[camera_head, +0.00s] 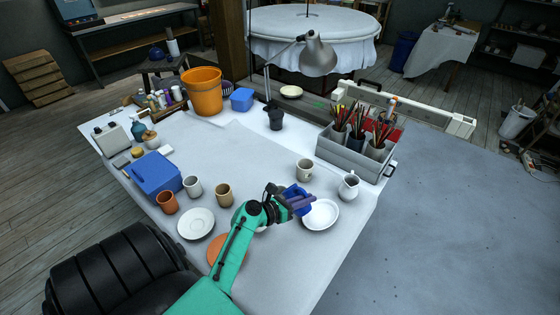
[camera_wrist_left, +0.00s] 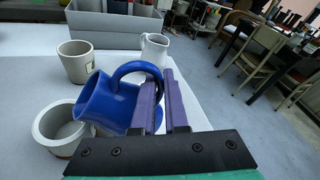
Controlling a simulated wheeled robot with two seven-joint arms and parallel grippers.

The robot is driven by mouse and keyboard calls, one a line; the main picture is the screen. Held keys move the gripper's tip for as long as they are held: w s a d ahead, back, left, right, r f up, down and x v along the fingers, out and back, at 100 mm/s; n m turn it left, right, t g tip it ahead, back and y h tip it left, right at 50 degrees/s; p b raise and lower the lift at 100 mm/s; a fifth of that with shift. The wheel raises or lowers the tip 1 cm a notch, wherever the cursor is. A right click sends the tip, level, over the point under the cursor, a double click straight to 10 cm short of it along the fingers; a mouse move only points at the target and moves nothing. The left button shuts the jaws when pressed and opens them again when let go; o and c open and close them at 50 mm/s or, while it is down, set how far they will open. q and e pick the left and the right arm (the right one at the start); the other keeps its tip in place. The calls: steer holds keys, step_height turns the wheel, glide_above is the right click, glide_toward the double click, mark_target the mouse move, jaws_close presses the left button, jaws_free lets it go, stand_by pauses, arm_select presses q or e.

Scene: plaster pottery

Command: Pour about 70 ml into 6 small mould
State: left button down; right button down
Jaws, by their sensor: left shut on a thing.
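My left gripper (camera_head: 300,200) is shut on the handle of a blue mug (camera_head: 293,194); its purple fingers (camera_wrist_left: 163,105) show in the left wrist view. There the blue mug (camera_wrist_left: 112,106) is tilted, its mouth towards the left, beside and partly over the rim of a thick-walled pale round vessel (camera_wrist_left: 45,128), probably the small mould. I see no stream, and the mug's inside is hidden. In the head view my arm hides most of the spot under the mug. My right gripper is not in view.
A beige mug (camera_head: 304,171), a white jug (camera_head: 349,187) and a white dish (camera_head: 322,217) stand close by. Left are cups (camera_head: 224,195), a saucer (camera_head: 195,224) and a blue box (camera_head: 155,174). A grey pencil caddy (camera_head: 345,158) is behind right. The middle of the table is clear.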

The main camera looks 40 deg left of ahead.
mark_target(302, 190)
arm_select(q)
steer(key=shift+a+r+n+h, duration=0.3)
steer(key=shift+a+r+n, duration=0.1)
steer(key=shift+r+n, duration=0.25)
stand_by(0.8)
steer(key=shift+w+a+r+n+h+b, duration=0.1)
steer(key=shift+a+r+n+h+b, duration=0.2)
steer(key=shift+a+r+n+b, duration=0.35)
stand_by(0.7)
steer(key=shift+a+r, duration=0.1)
steer(key=shift+r, duration=0.05)
steer(key=shift+d+f+b, duration=0.3)
steer(key=shift+d+f, duration=0.05)
steer(key=shift+f, duration=0.05)
steer(key=d+m+p, duration=0.1)
steer(key=d+f+m+y+p, duration=0.1)
steer(key=m+p, duration=0.1)
steer(key=shift+f+y+p, duration=0.25)
steer(key=shift+y+p, duration=0.05)
steer(key=shift+d+f+m, duration=0.1)
steer(key=shift+d+m, duration=0.05)
steer(key=shift+m, duration=0.25)
steer(key=shift+s+d+m+p, duration=0.25)
steer(key=shift+m+p, duration=0.15)
steer(key=shift+p, duration=0.15)
steer(key=shift+d+f+m+y, duration=0.1)
steer(key=shift+d+m+y, duration=0.05)
steer(key=shift+m+y, duration=0.15)
steer(key=shift+w+f, duration=0.1)
steer(key=shift+f, duration=0.1)
